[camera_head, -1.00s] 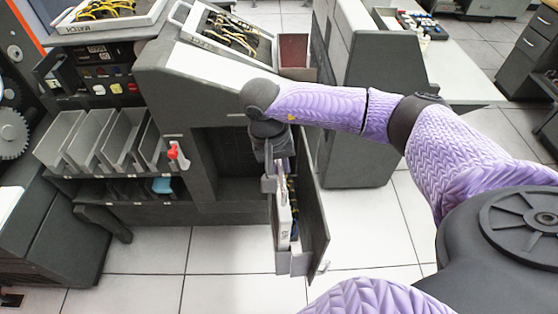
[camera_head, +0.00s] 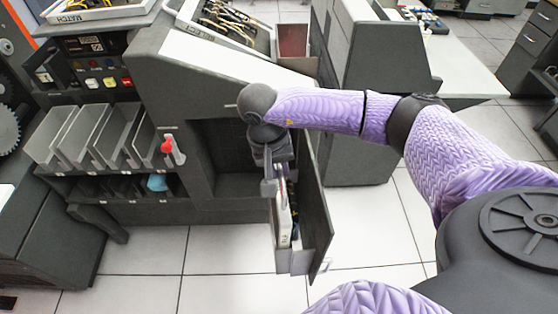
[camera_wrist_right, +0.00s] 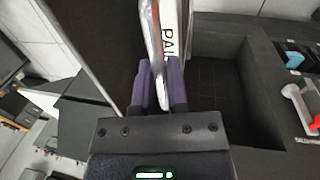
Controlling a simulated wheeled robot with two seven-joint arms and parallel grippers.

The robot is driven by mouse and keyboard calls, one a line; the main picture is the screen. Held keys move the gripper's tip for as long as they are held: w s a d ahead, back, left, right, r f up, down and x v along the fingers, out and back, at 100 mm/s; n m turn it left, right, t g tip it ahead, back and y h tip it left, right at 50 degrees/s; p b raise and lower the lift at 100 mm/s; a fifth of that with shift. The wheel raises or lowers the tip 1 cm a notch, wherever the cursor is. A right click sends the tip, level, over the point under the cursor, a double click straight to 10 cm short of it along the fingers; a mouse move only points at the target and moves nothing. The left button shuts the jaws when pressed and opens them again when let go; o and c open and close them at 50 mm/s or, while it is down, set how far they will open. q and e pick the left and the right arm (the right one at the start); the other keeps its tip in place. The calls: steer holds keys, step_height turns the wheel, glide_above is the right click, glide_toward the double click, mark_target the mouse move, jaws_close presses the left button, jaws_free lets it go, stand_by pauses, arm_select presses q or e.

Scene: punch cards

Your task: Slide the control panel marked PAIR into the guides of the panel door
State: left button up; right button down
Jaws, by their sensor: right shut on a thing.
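The control panel marked PAIR (camera_head: 283,222) is a narrow pale plate, seen nearly edge-on and standing about upright. My right gripper (camera_head: 269,184) is shut on its upper end. In the right wrist view, the panel's white strip (camera_wrist_right: 169,25) reads "PAI", the rest being cut off, and the gripper's fingers (camera_wrist_right: 161,88) close around the plate. The panel door (camera_head: 318,220) is a dark upright leaf, swung open, just right of the panel. A grey bracket (camera_head: 295,264) shows at the door's foot, close below the panel. I cannot tell whether the panel's edges sit in the guides. My left gripper is out of view.
The dark machine cabinet (camera_head: 200,55) has an open recess (camera_head: 228,150) behind the gripper. Grey card bins (camera_head: 85,135) and a red-tipped lever (camera_head: 168,147) stand to its left. The tiled floor (camera_head: 225,280) in front is clear.

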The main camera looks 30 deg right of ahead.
stand_by(0.4)
steer(key=shift+f+b, duration=1.15)
steer(key=shift+f, duration=0.15)
steer(key=c, duration=0.8)
jaws_free()
steer(key=shift+c, duration=0.2)
steer(key=o, duration=0.3)
step_height(320, 180, up, 10)
steer(key=a+p, duration=0.1)
steer(key=p, duration=0.1)
steer(key=shift+w+a, duration=0.35)
steer(key=shift+w, duration=0.1)
steer(key=shift+f, duration=0.15)
